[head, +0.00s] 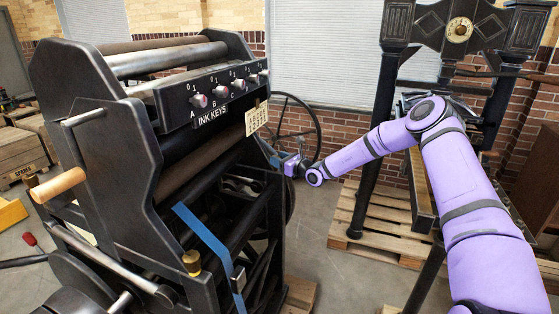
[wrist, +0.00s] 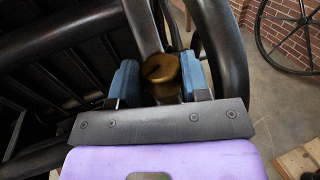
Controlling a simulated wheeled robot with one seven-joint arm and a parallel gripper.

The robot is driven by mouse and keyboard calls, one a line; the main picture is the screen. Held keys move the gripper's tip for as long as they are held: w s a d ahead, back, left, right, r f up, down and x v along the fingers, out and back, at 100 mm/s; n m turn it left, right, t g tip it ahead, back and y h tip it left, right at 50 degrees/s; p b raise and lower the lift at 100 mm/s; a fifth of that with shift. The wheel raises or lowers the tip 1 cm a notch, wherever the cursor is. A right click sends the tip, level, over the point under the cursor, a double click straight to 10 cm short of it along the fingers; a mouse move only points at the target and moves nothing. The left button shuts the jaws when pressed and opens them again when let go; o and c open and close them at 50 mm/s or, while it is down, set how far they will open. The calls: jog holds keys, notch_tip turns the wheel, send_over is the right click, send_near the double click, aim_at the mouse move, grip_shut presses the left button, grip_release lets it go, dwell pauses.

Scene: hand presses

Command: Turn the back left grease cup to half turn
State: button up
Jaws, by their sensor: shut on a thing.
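A brass grease cup (wrist: 161,73) shows in the wrist view, between the two blue fingers of my gripper (wrist: 160,84). The fingers are shut on it from both sides. A dark line marks its rounded top; I cannot read its turn angle from it. In the head view my gripper (head: 276,157) is at the far right side of the black press (head: 120,160), and the held cup is hidden there.
The ink key panel (head: 212,92) is above and left of my gripper. A spoked handwheel (head: 297,128) stands just behind it. A second black press stands on a wooden pallet (head: 375,232) at the right. Bare floor (head: 330,265) lies between the presses.

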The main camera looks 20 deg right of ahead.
jog(key=shift+s+a+m+t+h, duration=0.1)
jog(key=shift+m+t+h, duration=0.55)
jog(key=shift+h, duration=0.3)
jog(key=shift+a+m+t+h, duration=0.1)
jog(key=shift+m+t+h, duration=0.35)
jog(key=shift+m+h, duration=0.4)
jog(key=shift+f+h, duration=0.1)
jog(key=shift+h, duration=0.3)
jog(key=o, duration=0.9)
jog(key=v, duration=1.1)
jog(key=shift+a, duration=0.1)
